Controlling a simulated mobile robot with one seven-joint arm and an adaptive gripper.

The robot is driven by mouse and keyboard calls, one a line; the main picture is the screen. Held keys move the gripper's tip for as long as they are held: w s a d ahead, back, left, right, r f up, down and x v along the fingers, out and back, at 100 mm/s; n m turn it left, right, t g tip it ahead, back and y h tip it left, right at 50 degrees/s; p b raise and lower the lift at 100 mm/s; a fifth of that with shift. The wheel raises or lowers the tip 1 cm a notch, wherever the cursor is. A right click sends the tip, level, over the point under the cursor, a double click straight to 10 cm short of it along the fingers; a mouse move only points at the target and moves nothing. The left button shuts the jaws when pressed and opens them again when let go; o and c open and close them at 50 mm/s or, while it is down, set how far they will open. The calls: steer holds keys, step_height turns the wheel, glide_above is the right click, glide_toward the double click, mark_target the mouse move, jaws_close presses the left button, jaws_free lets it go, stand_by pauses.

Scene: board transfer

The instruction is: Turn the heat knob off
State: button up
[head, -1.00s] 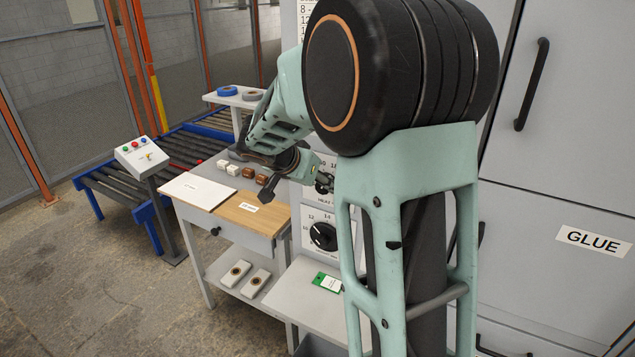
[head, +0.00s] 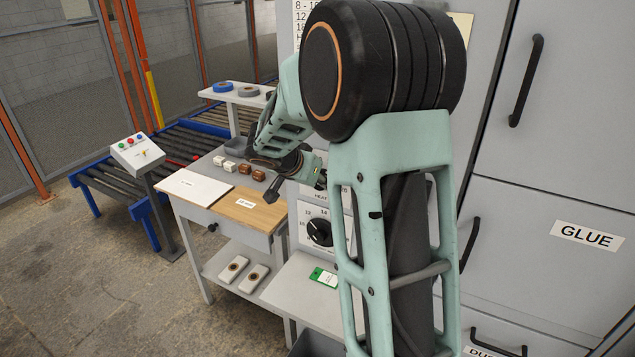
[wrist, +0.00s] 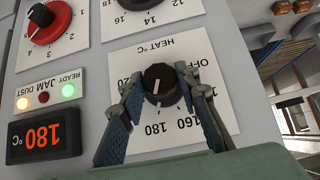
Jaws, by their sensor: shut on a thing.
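In the wrist view, which shows the panel upside down, the black heat knob (wrist: 158,86) sits on a white plate (wrist: 212,100) marked HEAT °C, OFF and temperatures. Its white pointer line points down in the picture, close to 180. My gripper (wrist: 154,79) has one finger on each side of the knob and is shut on it. In the head view my gripper (head: 320,180) is at the panel beyond my arm. The heat knob is hidden there.
A red knob (wrist: 43,24), another black dial (wrist: 131,3), lamps (wrist: 45,96) and a display (wrist: 44,137) reading 180 °C are on the same panel. In the head view a lower dial (head: 320,232) is below my gripper, and a bench (head: 226,218) stands left.

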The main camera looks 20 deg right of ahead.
steer(key=shift+f+b, duration=0.1)
steer(key=shift+b, duration=0.2)
steer(key=shift+c, duration=0.2)
steer(key=g+h+b, duration=0.1)
steer(key=n+g+h+b, duration=0.2)
steer(key=shift+w+a+f, duration=0.15)
steer(key=shift+w+a, duration=0.1)
steer(key=n+g+h+b, duration=0.1)
steer(key=n+g+h, duration=0.1)
steer(key=shift+w+a+f+n+g+h+b, duration=0.1)
steer(key=shift+n+g+h+b, duration=0.2)
steer(key=shift+h, duration=0.1)
steer(key=n+h+b, duration=0.1)
steer(key=n+h, duration=0.2)
steer(key=n, duration=0.1)
steer(key=n+h+b, duration=0.1)
steer(key=n+h, duration=0.3)
steer(key=f+n+h+b, duration=0.1)
steer(key=n+h, duration=0.3)
steer(key=n, duration=0.1)
steer(key=shift+t+b, duration=0.3)
steer(key=shift+t, duration=0.1)
steer(key=shift+r+n, duration=0.1)
steer(key=shift+n, duration=0.2)
